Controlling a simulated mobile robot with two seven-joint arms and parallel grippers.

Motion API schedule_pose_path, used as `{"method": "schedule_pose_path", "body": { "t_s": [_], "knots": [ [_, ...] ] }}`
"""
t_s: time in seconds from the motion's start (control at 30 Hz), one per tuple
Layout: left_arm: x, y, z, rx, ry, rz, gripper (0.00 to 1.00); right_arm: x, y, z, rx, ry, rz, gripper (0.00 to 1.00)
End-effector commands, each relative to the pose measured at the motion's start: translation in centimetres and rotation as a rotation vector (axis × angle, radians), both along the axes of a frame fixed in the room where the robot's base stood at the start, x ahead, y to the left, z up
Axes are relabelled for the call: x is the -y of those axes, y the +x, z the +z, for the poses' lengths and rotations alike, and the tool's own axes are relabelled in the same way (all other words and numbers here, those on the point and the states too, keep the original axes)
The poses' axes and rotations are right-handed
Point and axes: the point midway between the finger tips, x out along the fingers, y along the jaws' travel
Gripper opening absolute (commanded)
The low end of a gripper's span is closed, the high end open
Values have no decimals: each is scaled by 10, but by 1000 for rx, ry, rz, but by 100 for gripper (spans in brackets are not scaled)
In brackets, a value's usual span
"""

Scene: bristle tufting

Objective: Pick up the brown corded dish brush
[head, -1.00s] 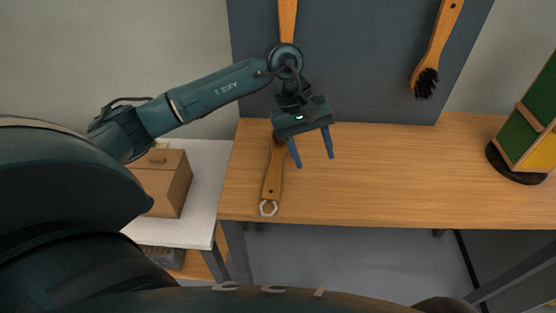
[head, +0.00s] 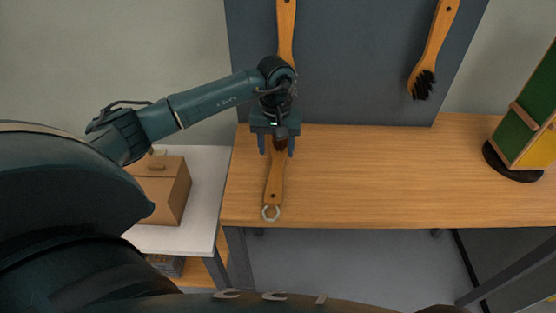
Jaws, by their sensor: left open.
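A brown wooden brush (head: 274,184) lies on the wooden table near its left end. Its handle points to the front edge and carries a pale ring or cord loop (head: 270,213) at the tip. Its dark head lies at the back, partly hidden by my left gripper (head: 276,152). My left gripper is open, pointing down over the head end, with one finger on each side of the brush in the picture. I cannot tell whether the fingers touch it. My right gripper is not in view.
Two brushes hang on the dark board behind the table: one above my gripper (head: 286,30) and one with black bristles (head: 433,50). A green and yellow stand (head: 527,130) is at the right. A cardboard box (head: 165,188) sits on the white side table. The table's middle is clear.

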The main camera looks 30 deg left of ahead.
Motion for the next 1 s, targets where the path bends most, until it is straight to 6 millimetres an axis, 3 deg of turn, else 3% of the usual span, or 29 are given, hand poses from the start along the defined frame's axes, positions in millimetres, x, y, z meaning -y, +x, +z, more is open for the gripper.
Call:
{"method": "schedule_pose_path", "body": {
  "t_s": [0.23, 0.53, 1.0],
  "knots": [
    [3, 3, -35, -4, -1, 0, 52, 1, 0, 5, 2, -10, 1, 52],
    [2, 4, -39, -1, 0, 0, 51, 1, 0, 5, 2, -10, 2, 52],
    [2, 4, -39, -1, 0, 0, 13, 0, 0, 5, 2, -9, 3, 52]
  ]
}}
